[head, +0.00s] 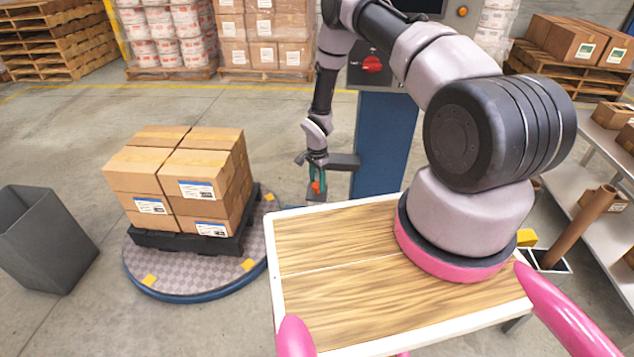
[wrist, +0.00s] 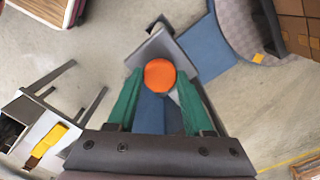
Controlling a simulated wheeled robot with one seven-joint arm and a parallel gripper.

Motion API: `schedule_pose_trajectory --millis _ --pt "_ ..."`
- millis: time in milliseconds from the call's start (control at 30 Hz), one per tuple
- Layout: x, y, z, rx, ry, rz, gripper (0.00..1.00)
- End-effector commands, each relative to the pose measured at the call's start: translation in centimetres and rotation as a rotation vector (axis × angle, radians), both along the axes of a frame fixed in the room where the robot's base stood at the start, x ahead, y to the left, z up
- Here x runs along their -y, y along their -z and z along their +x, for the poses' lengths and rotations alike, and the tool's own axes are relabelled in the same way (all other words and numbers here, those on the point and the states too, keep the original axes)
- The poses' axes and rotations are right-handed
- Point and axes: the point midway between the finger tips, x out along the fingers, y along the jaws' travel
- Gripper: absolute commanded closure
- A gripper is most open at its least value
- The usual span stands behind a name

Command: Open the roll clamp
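An orange round knob (wrist: 160,75), likely the roll clamp's handle, sits between my gripper's green fingertips (wrist: 160,84) in the wrist view. It is at the end of a grey bracket (wrist: 150,47). In the head view the orange part (head: 316,187) shows small, at the tips of my gripper (head: 317,176), in front of the blue column (head: 384,143). One finger lies on each side of the knob, close to its edges. I cannot tell whether the fingers touch it. No film roll can be made out.
A round turntable (head: 180,284) with a black pallet and stacked cartons (head: 180,180) stands left of the column. A grey bin (head: 40,240) is at far left. A wood-topped table (head: 350,285) is in front. Shelves (head: 570,180) are at right.

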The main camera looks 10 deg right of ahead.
Motion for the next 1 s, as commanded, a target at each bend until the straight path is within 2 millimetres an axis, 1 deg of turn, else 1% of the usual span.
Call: schedule_pose_trajectory --millis 33,67,367,533,767,1000 --pt "0.0 0.0 0.0 0.0 0.0 0.0 0.88" --pt "0.0 0.0 0.0 0.0 0.0 0.0 0.99" --pt "0.0 -0.2 0.0 -0.007 0.001 0.003 1.0" --pt "0.0 -0.9 0.0 -0.049 0.004 0.019 1.0" --pt "-0.1 -3.1 -0.3 -0.188 0.006 0.065 1.0" --pt "-0.2 -6.3 -0.4 -0.385 0.002 0.13 1.0"
